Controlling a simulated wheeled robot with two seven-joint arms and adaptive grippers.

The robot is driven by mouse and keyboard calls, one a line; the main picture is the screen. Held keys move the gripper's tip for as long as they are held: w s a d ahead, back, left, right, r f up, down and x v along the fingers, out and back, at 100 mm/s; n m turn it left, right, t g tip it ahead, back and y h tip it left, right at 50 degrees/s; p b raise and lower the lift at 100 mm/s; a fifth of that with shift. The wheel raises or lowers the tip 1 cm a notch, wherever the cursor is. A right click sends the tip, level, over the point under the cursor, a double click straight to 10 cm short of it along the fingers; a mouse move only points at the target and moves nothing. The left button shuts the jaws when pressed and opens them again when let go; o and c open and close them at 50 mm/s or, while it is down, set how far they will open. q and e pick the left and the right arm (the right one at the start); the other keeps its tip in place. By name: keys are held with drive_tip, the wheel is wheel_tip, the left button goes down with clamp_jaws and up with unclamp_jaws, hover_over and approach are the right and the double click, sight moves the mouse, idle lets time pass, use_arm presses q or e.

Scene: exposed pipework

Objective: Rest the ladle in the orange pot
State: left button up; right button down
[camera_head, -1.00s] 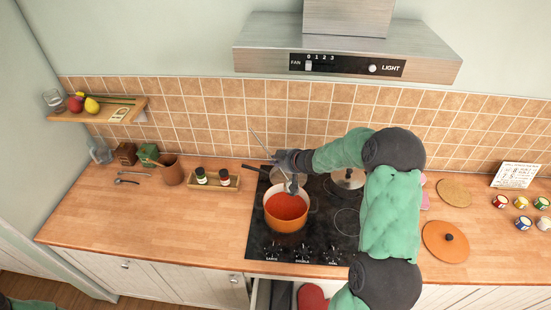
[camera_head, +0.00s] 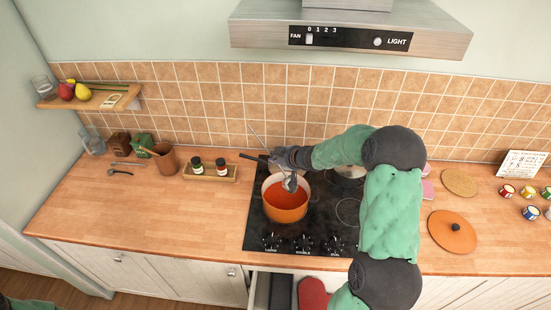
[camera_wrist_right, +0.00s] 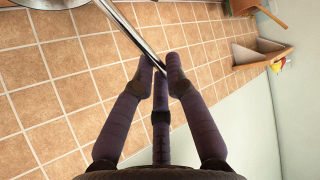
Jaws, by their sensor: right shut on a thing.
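The orange pot (camera_head: 285,213) stands on the black hob in the head view, with red-orange contents inside. My right gripper (camera_head: 276,157) is just behind the pot and above it, shut on the metal ladle (camera_head: 290,184). The ladle's bowl hangs at the back inner side of the pot's opening, its handle slanting up and left past the fingers. I cannot tell whether the bowl touches the contents. In the right wrist view the fingers (camera_wrist_right: 160,66) close around the ladle's handle (camera_wrist_right: 128,27). My left gripper is not in view.
The front-left counter is clear.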

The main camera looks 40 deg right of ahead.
wheel_tip(320, 180, down, 11)
drive_tip(key=b, duration=0.7)
drive_tip(key=shift+r, duration=0.2)
idle(0.5)
drive_tip(key=c, duration=1.2)
unclamp_jaws()
drive_tip(key=v, duration=1.2)
